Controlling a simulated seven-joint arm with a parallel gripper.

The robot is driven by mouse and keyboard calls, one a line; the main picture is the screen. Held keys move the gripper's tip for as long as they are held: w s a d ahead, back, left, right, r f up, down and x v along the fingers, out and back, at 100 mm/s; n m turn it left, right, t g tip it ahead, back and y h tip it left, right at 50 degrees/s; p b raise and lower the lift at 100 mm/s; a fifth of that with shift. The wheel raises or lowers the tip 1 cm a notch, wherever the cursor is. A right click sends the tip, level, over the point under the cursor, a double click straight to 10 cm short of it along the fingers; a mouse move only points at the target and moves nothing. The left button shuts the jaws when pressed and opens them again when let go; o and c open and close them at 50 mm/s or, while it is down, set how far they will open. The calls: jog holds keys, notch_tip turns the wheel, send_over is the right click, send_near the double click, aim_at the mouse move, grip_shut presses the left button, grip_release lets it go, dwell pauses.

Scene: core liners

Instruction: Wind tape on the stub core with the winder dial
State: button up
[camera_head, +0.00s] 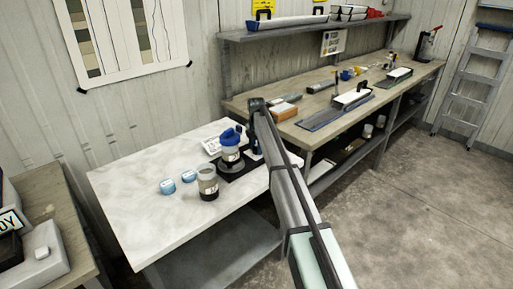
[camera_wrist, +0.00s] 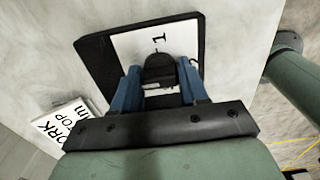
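A pale cylinder with a dark label and a lumpy blue top (camera_head: 231,137) stands on a black base (camera_head: 238,170) on the white table; I cannot tell which part is the stub core. My gripper (camera_wrist: 160,68) points down over a black base (camera_wrist: 97,55) with a white face marked "1" (camera_wrist: 130,48). A dark knob-like part (camera_wrist: 160,72), possibly the winder dial, sits between its two blue fingers. Whether the fingers touch it is unclear. In the head view my gripper (camera_head: 256,145) is right of the blue-topped cylinder and partly hidden by my arm.
The white table's (camera_head: 135,205) left part is clear. A workbench (camera_head: 290,132) stands behind.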

jog(key=c, duration=0.6)
jog(key=shift+m, duration=0.3)
